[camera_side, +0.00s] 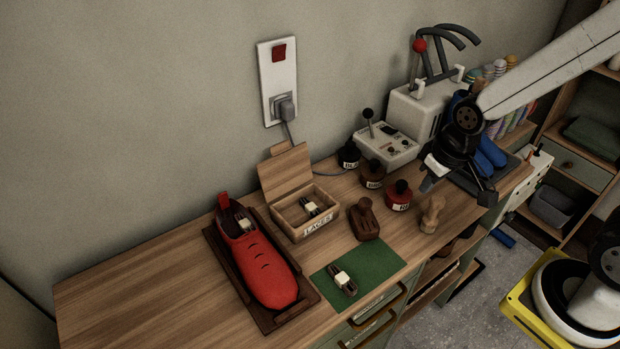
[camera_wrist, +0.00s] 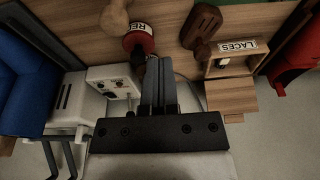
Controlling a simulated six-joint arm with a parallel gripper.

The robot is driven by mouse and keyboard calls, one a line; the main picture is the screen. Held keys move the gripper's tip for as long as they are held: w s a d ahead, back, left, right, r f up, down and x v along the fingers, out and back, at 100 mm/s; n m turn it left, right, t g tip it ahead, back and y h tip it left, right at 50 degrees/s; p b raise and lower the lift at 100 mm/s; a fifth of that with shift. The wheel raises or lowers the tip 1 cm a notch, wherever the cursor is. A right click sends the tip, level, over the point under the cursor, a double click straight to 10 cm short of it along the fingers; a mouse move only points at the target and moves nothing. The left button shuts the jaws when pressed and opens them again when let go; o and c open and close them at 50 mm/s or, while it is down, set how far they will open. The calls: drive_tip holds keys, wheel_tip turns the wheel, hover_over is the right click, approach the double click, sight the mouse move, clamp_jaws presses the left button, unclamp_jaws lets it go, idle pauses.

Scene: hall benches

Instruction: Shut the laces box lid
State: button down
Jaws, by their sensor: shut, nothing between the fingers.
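The laces box (camera_side: 322,228) is a small wooden box on the bench with a white LACES label on its front. Its lid (camera_side: 285,170) stands open, tilted up at the back towards the wall. A pale-banded lace bundle (camera_side: 311,209) lies inside. The wrist view also shows the box (camera_wrist: 250,62) at upper right, with the open lid (camera_wrist: 231,96) below it. My gripper (camera_side: 428,185) is shut and empty, well to the right of the box, above the bench near the red-topped bottle. In the wrist view my gripper (camera_wrist: 159,62) points up the picture, left of the box.
A wooden brush (camera_side: 365,220) stands just right of the box, with a red-topped bottle (camera_side: 398,196) and dark bottles beyond. A red shoe (camera_side: 262,265) on a dark tray is at left. A green mat (camera_side: 375,268) holds another lace bundle (camera_side: 343,280). A grey-white machine (camera_side: 412,110) stands behind.

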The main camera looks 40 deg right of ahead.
drive_tip(key=w+a+r+g, duration=0.1)
drive_tip(key=w+a+r, duration=0.25)
drive_tip(key=w, duration=0.55)
drive_tip(key=w+a+r, duration=0.3)
drive_tip(key=w+a, duration=0.1)
drive_tip(key=w, duration=0.5)
wheel_tip(320, 180, up, 4)
hover_over(285, 167)
drive_tip(key=w+d, duration=0.1)
drive_tip(key=w, duration=0.1)
drive_tip(key=shift+w+a+r+n+g, duration=0.2)
drive_tip(key=shift+w+a+n+g, duration=0.15)
drive_tip(key=shift+a, duration=0.2)
drive_tip(key=shift+f, duration=0.1)
wheel_tip(285, 167, down, 10)
drive_tip(key=shift+w, duration=0.35)
drive_tip(key=shift+s+d+r+t, duration=0.1)
drive_tip(key=shift+s+r+t, duration=0.2)
drive_tip(key=shift+s+t, duration=0.65)
